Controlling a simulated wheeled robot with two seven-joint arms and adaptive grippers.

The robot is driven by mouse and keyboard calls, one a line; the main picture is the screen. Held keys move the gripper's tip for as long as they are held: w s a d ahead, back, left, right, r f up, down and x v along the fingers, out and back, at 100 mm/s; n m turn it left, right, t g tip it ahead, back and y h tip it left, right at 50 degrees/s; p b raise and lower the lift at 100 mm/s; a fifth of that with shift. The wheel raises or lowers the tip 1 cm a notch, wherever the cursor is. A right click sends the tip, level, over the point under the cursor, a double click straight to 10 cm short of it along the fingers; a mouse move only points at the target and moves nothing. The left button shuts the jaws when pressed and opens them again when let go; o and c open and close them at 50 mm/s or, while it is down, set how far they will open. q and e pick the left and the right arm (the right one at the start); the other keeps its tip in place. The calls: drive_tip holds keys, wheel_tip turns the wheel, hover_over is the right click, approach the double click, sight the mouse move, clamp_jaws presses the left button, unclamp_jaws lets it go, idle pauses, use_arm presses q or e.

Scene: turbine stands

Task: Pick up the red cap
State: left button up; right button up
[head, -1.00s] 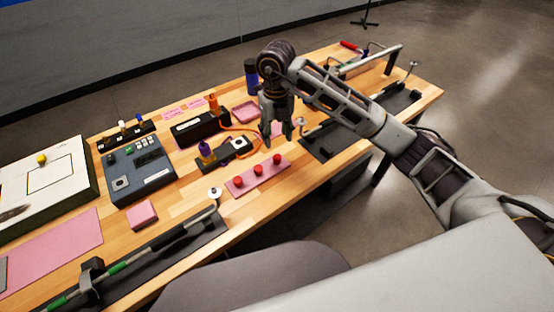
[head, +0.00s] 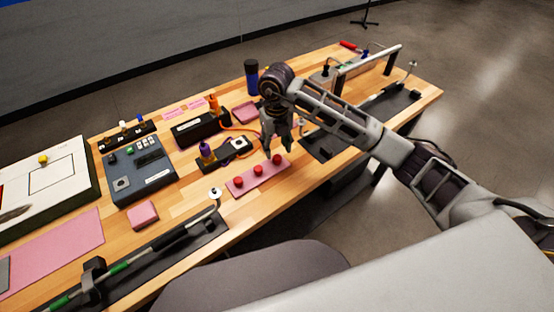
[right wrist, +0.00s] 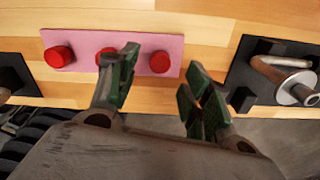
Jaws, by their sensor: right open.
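Three red caps stand in a row on a pink strip (head: 247,186) at the table's front edge: a left cap (head: 238,182), a middle cap (head: 257,170) and a right cap (head: 277,158). My right gripper (head: 278,149) is open and empty, its fingers pointing down just over the right cap. In the right wrist view, the right cap (right wrist: 160,62) shows between the two spread fingers (right wrist: 162,68), apart from both. The left finger partly hides the middle cap (right wrist: 104,57); the left cap (right wrist: 59,57) is clear. My left gripper is not in view.
A black stand (right wrist: 272,98) with a metal rod lies right of the strip. Another rod stand (head: 180,243) lies to the left. A black device (head: 230,148) with a purple-topped part sits behind the caps. A blue-grey box (head: 140,170) stands further left.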

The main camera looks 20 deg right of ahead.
sight(277, 157)
drive_tip(key=shift+f+p, duration=0.5)
drive_tip(key=shift+f, duration=1.85)
drive_tip(key=c, duration=0.9)
